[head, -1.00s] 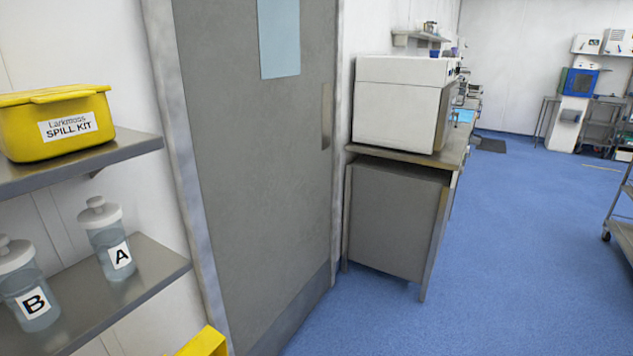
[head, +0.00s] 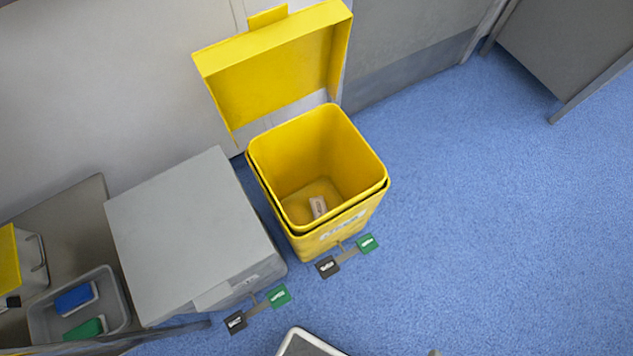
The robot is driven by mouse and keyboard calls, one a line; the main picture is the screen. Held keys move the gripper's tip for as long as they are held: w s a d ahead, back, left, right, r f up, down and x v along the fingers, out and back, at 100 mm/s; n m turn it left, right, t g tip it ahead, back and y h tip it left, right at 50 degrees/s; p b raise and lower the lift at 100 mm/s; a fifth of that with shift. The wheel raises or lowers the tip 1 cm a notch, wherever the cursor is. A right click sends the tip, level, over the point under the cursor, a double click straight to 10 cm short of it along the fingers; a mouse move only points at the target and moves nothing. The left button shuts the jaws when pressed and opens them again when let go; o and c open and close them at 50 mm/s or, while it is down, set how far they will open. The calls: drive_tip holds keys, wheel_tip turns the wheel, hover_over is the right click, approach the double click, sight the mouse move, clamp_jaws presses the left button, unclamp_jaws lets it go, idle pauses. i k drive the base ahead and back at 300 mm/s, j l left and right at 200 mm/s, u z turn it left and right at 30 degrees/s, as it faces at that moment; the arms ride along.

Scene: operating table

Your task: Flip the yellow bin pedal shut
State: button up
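The yellow bin (head: 376,196) stands on the blue floor in the head view. Its yellow lid (head: 270,70) is raised and tilted back toward the wall. A small pale item (head: 318,206) lies on the bin's bottom. At the bin's front base is a pedal bar with a black pad (head: 327,267) on the left and a green pad (head: 367,243) on the right. The lettering on the pads is too small to read. My gripper is not in view.
A grey bin (head: 190,230) with its lid down stands left of the yellow one, with its own black pad (head: 235,322) and green pad (head: 279,296). A grey tray (head: 38,325) holds blue and green items at lower left. Floor (head: 480,230) to the right is clear.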

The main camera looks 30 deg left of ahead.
sight(328, 266)
drive_tip(key=k+j, duration=1.05)
drive_tip(key=k, duration=0.15)
